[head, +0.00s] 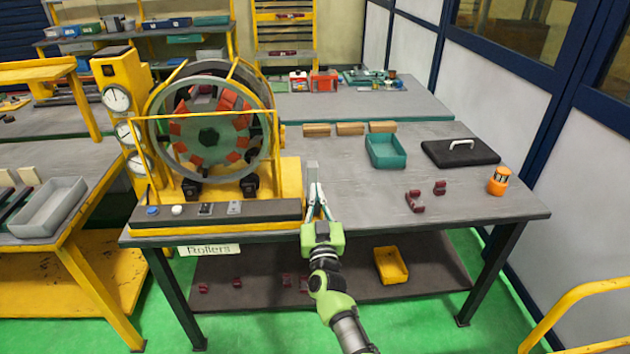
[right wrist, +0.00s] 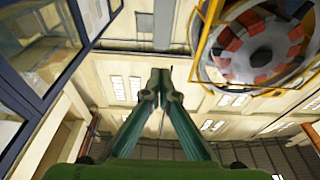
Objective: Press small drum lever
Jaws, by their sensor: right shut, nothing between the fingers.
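The drum (head: 208,135) stands in a yellow frame at the left of the table, with red blocks around its inside; it also shows at the upper right of the right wrist view (right wrist: 262,42). A short upright grey bar (head: 312,172), which looks like the lever, stands at the right of the drum's yellow base. My right gripper (head: 317,187) is shut and empty, its fingertips just in front of this bar; I cannot tell if they touch. In the right wrist view its fingertips (right wrist: 160,76) meet below a grey upright piece (right wrist: 164,22). My left gripper is not in view.
A dark control strip (head: 270,211) with buttons and switches runs along the base's front. Further right on the table are a teal tray (head: 386,151), a black case (head: 460,152), an orange lamp (head: 499,181) and dark red parts (head: 414,201).

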